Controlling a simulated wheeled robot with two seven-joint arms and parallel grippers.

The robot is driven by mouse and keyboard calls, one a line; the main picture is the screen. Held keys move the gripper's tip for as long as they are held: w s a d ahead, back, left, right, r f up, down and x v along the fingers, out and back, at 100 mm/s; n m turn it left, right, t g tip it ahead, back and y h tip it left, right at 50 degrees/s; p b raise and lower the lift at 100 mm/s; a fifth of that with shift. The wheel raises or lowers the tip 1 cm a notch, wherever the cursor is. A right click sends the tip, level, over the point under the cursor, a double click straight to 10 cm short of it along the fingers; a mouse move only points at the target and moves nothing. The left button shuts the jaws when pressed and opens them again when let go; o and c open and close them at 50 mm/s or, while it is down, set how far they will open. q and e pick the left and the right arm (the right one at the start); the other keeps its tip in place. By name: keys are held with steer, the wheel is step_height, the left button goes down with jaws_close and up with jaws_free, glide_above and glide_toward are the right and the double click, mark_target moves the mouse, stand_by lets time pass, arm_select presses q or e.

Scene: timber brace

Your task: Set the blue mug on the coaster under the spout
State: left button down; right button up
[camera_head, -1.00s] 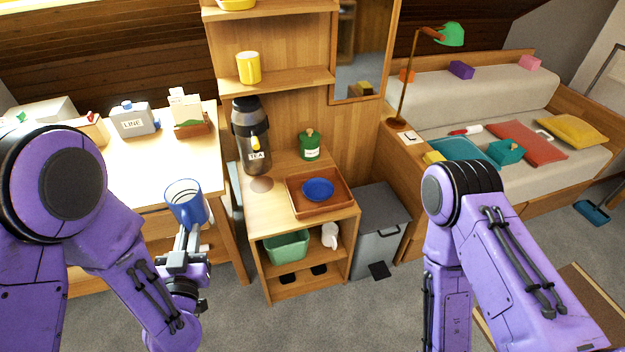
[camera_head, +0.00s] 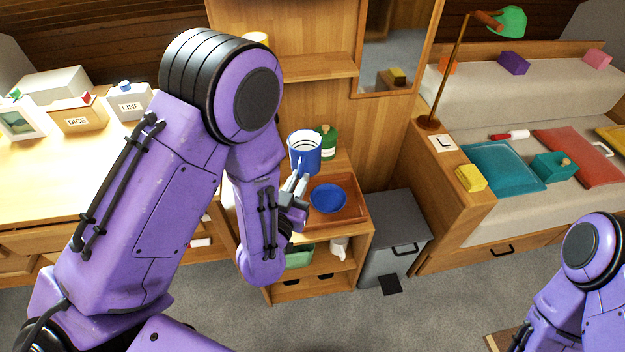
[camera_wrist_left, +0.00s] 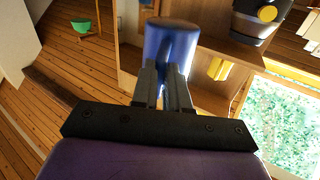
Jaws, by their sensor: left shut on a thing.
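The blue mug (camera_head: 304,156), with a white inside, is held up by my left gripper (camera_head: 298,186) above the wooden cabinet, left of the tray. In the left wrist view the mug (camera_wrist_left: 170,42) stands between the two fingers of my left gripper (camera_wrist_left: 164,88), which is shut on it. The dark dispenser (camera_wrist_left: 258,18) with a yellow spout part (camera_wrist_left: 267,13) shows at the upper right of that view, apart from the mug. In the head view my left arm hides the dispenser and the coaster. My right arm is at lower right; its gripper is out of view.
A brown tray (camera_head: 350,212) with a blue bowl (camera_head: 328,198) sits on the cabinet, close to the mug. A green jar (camera_head: 327,142) stands behind the mug. A grey bin (camera_head: 395,235) stands right of the cabinet. A shelf (camera_head: 315,68) is above.

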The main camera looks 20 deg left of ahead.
arm_select(q)
steer(key=s+a+f+n+g+y+b, duration=0.1)
steer(key=s+f+n+y+b, duration=0.15)
steer(key=f+b, duration=0.4)
steer(key=s+a+f+n+y+b, duration=0.1)
steer(key=s+f+y+b, duration=0.1)
steer(key=s+f+b, duration=0.4)
steer(key=shift+y, duration=0.35)
steer(key=w+a+f+b, duration=0.2)
steer(key=w+f+b, duration=0.1)
steer(key=w, duration=0.1)
steer(key=w+a+f+b, duration=0.3)
steer(key=w+f+b, duration=0.1)
steer(key=w+a+f+b, duration=0.3)
steer(key=w+f+b, duration=0.1)
steer(key=w, duration=0.1)
steer(key=shift+a, duration=0.25)
step_height(320, 180, down, 3)
steer(key=shift+r+b, duration=0.1)
steer(key=shift+b, duration=0.2)
steer(key=c, duration=1.1)
jaws_free()
